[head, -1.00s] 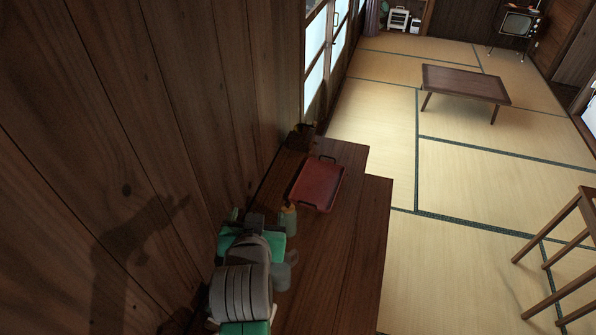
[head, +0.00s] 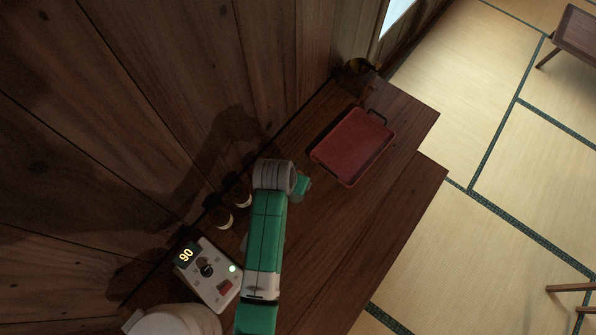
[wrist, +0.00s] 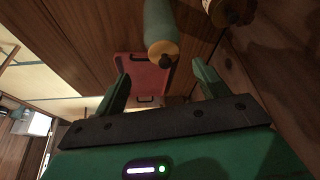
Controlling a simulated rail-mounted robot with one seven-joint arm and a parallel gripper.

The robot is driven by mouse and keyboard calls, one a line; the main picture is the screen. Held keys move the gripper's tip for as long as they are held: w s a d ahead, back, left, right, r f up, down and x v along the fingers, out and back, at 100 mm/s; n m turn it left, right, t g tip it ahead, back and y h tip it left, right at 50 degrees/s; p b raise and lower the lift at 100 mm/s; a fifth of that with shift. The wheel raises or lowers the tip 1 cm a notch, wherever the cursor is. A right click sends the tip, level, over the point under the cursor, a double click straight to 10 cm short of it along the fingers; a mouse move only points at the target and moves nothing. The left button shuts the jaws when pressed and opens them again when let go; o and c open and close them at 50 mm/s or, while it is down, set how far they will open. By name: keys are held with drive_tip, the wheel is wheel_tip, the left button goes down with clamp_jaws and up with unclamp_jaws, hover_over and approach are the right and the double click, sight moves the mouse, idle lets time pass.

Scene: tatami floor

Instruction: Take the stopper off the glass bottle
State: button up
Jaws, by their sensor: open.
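In the wrist view a pale green bottle (wrist: 160,22) reaches in from the top edge, with an orange-yellow collar (wrist: 160,47) and a small dark knob, seemingly the stopper (wrist: 167,60), at its near end. My gripper (wrist: 160,72) is open, its two green fingers apart and empty. The knob shows between the fingertips in the picture, seemingly a little beyond them; I see no contact. In the head view my arm covers the bottle, and my fingers cannot be made out.
A red tray (head: 353,146) lies on the dark wooden counter (head: 325,225), beyond my arm. Small dark jars (head: 222,218) stand by the wall. A white device (head: 208,272) showing 90 is at the lower left. An amber bottle (wrist: 220,10) is close at the wrist view's top right.

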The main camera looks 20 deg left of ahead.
drive_tip(key=x, duration=0.6)
drive_tip(key=shift+w+a+r, duration=0.1)
drive_tip(key=shift+w+a, duration=0.05)
drive_tip(key=shift+a, duration=0.2)
drive_tip(key=c, duration=1)
drive_tip(key=shift+c, duration=0.2)
drive_tip(key=shift+r, duration=0.1)
drive_tip(key=shift+r, duration=0.25)
drive_tip(key=v, duration=0.3)
drive_tip(key=shift+w, duration=0.3)
drive_tip(key=s+a+r, duration=0.1)
drive_tip(key=s, duration=1.4)
drive_tip(key=shift+s+r+b, duration=0.25)
drive_tip(key=shift+b, duration=0.05)
